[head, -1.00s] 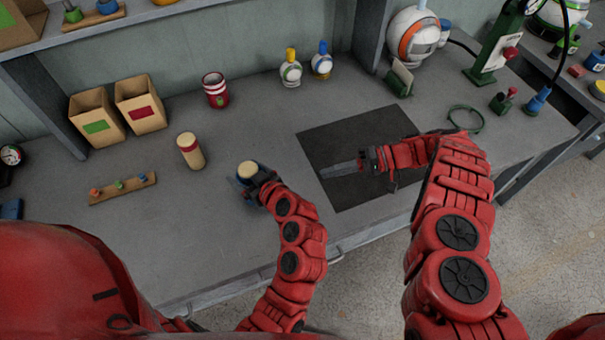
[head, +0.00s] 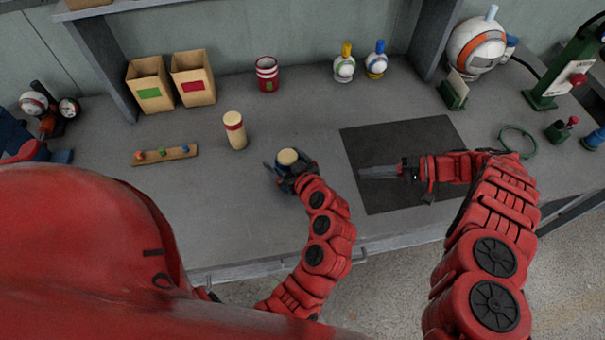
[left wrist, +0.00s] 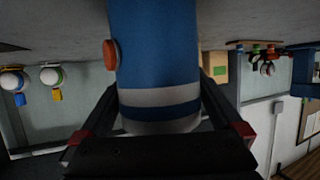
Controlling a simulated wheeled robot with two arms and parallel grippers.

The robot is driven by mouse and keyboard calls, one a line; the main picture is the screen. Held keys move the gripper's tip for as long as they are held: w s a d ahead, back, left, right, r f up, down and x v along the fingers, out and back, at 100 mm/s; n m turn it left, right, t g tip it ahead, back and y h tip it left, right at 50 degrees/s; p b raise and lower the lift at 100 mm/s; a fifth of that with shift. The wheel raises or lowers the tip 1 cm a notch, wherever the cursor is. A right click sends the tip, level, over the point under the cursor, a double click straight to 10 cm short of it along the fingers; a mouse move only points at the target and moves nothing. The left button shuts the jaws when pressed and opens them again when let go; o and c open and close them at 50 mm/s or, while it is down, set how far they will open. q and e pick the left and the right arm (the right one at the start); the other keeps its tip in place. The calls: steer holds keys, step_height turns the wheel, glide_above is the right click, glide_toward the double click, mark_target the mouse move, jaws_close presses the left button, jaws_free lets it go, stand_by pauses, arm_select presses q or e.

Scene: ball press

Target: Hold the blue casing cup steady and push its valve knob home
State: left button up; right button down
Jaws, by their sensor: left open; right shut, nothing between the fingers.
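The blue casing cup, with a pale top (head: 288,157), stands on the workbench in the head view. In the left wrist view the blue cup (left wrist: 155,45) fills the middle, with a white band and an orange-red valve knob (left wrist: 111,55) sticking out of its side. My left gripper (head: 283,172) is open, with its fingers on either side of the cup; I cannot tell whether they touch it. The knob is not made out in the head view. My right gripper (head: 364,173) is shut and empty, above the dark mat and to the right of the cup.
A cream cylinder with a red band (head: 235,130) stands left of the cup. A wooden strip with coloured pegs (head: 165,154), two cardboard boxes (head: 150,84) (head: 193,77) and a red tin (head: 267,74) are farther off. The dark mat (head: 400,135) is otherwise bare.

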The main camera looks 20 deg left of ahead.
stand_by(0.3)
arm_select(q)
steer(key=v, duration=1.2)
steer(key=shift+r, duration=0.1)
